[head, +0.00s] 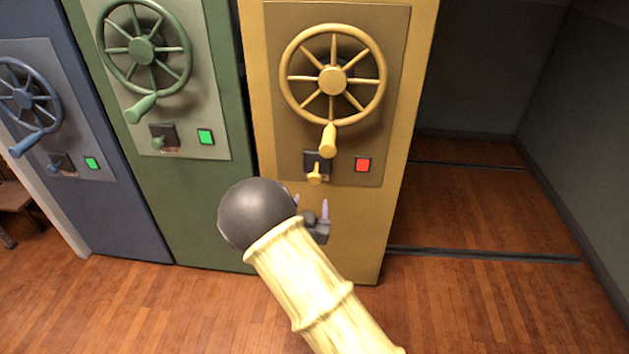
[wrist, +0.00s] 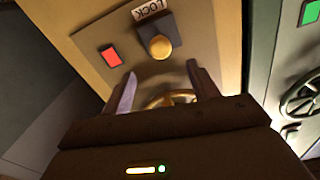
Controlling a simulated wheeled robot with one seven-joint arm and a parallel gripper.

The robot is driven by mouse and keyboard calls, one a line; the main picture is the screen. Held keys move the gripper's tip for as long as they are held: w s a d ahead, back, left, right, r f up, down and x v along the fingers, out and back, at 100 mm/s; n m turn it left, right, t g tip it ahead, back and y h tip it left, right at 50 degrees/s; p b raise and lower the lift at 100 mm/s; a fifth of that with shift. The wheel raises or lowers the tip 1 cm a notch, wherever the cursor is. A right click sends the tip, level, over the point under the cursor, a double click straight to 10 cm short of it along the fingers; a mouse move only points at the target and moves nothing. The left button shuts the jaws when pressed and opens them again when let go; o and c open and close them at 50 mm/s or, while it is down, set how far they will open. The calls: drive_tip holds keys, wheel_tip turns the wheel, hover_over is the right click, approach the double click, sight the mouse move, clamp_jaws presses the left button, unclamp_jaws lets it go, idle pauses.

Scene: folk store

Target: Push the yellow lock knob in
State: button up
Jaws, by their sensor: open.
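The yellow lock knob (head: 315,178) sticks out from a dark plate on the yellow cabinet (head: 330,235), below the large yellow handwheel (head: 333,80). In the wrist view the knob (wrist: 160,46) is a round yellow ball beside a "LOCK" label (wrist: 149,9). A red square light (head: 362,165) glows to the right of the knob. My gripper (head: 311,207) is open and empty, a little below and in front of the knob. In the wrist view its fingers (wrist: 160,88) stand apart, with the knob beyond the gap between them. No contact with the knob shows.
The wheel's yellow handle (head: 328,141) hangs just above the knob. A green cabinet (head: 215,215) and a blue cabinet (head: 125,220) stand to the left, each with a wheel, a knob and a green light. Open floor (head: 480,205) lies to the right of the yellow cabinet.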

sight(314, 181)
drive_tip(key=w+b, duration=0.1)
drive_tip(key=w, duration=1)
drive_tip(key=shift+d, duration=0.2)
